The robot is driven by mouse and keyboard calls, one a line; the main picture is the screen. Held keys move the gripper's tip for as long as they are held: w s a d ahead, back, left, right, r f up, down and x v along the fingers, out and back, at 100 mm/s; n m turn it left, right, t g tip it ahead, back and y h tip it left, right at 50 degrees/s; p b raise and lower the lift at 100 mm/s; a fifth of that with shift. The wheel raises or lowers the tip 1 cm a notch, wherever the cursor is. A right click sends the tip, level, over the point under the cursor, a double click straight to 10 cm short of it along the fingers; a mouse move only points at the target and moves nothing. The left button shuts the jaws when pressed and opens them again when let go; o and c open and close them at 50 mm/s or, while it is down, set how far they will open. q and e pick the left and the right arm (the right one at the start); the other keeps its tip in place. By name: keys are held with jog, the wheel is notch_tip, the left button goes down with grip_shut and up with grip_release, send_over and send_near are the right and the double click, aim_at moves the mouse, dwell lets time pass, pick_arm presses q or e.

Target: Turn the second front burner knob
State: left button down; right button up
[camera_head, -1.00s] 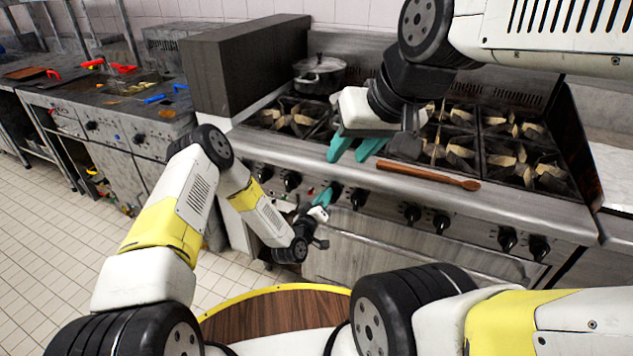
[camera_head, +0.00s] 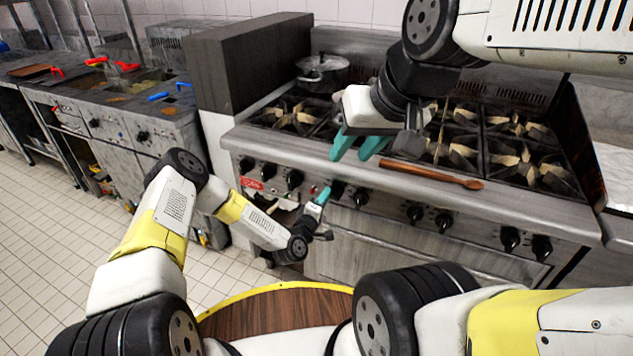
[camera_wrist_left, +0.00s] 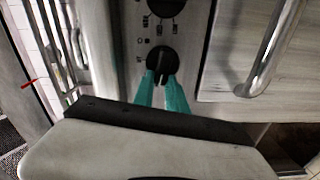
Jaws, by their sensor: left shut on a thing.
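The stove's front panel carries a row of black burner knobs, among them a knob (camera_head: 294,180) left of my left gripper and another knob (camera_head: 360,196) to its right. My left gripper (camera_head: 325,193) is at the panel with its teal fingers shut on a black knob, which the left wrist view shows straight ahead of the fingertips as a round burner knob (camera_wrist_left: 161,59). A second knob (camera_wrist_left: 166,5) is at that view's top edge. In the head view the held knob is partly hidden by the fingers. My right gripper (camera_head: 351,157) is open and empty above the stove's front edge.
A wooden spoon (camera_head: 430,173) lies along the stove's front edge, right of my right gripper. A lidded pot (camera_head: 322,73) stands on a back burner. The oven handle (camera_wrist_left: 271,50) is close to the right of the held knob in the wrist view. Floor is clear at left.

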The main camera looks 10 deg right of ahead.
pick_arm(q)
jog(key=shift+f, duration=0.1)
dwell(0.3)
jog(key=c, duration=1.3)
grip_release()
jog(key=shift+c, duration=0.2)
jog(key=shift+s, duration=0.1)
jog(key=v, duration=0.7)
jog(key=shift+s+a, duration=0.25)
jog(key=shift+s, duration=0.05)
jog(key=shift+w, duration=0.1)
